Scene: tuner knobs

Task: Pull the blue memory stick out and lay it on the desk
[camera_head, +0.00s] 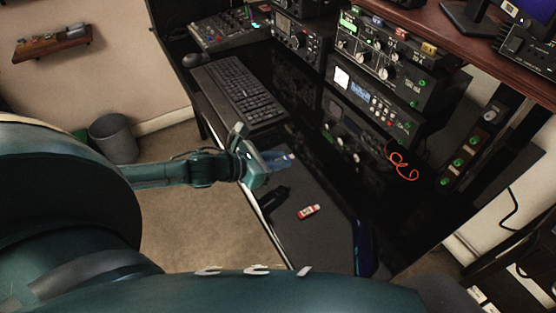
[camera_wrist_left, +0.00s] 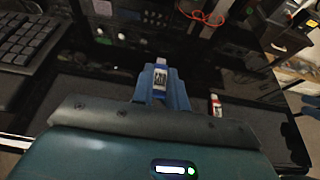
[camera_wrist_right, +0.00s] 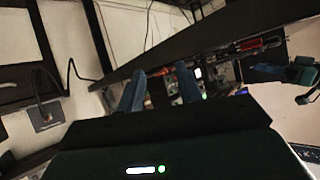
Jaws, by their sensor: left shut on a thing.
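The blue memory stick (camera_wrist_left: 160,78) is between my left fingers in the left wrist view, with a pale label facing the camera and its light tip pointing away. My left gripper (camera_head: 287,160) is shut on it, apart from the radios, over the dark desk mat (camera_head: 300,236) near the right end of the keyboard. In the head view the fingers hide most of the stick. My right gripper (camera_wrist_right: 162,84) is open and empty in the right wrist view. It is not seen in the head view.
A red and white stick (camera_head: 309,211) lies on the mat. The keyboard (camera_head: 238,90) is at the left.

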